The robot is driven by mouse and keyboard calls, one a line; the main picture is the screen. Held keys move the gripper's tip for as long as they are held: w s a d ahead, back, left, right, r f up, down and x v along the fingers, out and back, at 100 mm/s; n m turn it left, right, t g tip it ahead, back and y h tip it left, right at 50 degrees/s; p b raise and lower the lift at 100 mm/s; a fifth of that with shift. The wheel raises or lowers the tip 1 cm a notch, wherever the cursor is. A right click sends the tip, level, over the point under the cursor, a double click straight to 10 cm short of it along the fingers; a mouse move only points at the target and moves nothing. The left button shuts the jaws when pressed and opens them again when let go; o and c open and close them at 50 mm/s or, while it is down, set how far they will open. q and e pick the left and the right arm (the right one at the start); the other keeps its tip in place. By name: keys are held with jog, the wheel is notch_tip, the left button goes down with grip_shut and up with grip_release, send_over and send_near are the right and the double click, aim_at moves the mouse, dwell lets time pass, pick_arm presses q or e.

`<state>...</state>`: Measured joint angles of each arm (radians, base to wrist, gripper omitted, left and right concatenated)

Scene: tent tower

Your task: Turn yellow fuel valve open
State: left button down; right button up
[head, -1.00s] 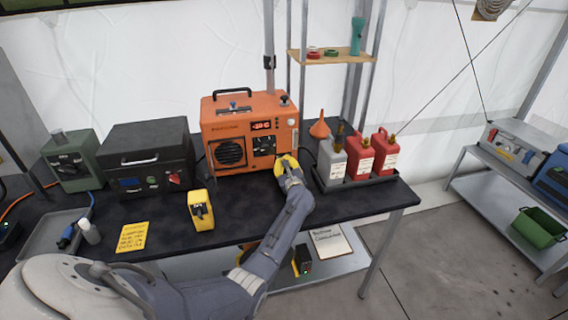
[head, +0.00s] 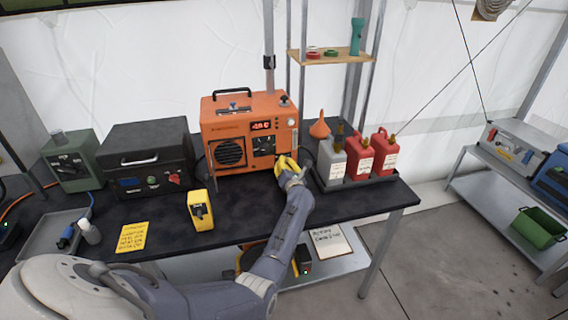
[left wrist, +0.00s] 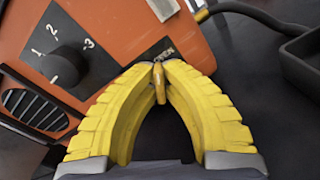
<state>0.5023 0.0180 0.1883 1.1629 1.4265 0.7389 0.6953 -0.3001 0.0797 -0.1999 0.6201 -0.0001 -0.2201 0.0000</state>
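The orange heater (head: 250,133) stands at the back of the dark table, with a red display on its front. My left gripper (head: 281,162) is at the lower right of its front panel. In the left wrist view, the yellow fuel valve lever (left wrist: 159,84) shows as a small yellow-orange piece between the tips of my left gripper (left wrist: 159,65). The fingertips are closed together on it. A label ending in "EN" sits just beyond the tips, partly covered. The valve's base is hidden by the fingers. My right gripper is not in view.
A numbered black knob (left wrist: 66,66) is left of the fingers. A tray (head: 372,181) with a grey can and two red cans stands close right of my gripper. The table between is clear.

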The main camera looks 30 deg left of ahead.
pick_arm(q)
jog(key=shift+m, duration=1.6)
jog(key=c, duration=1.5)
grip_release()
jog(key=v, duration=1.1)
jog(key=shift+s+d, duration=0.2)
jog(key=shift+s, duration=0.05)
jog(key=shift+s+d, duration=0.1)
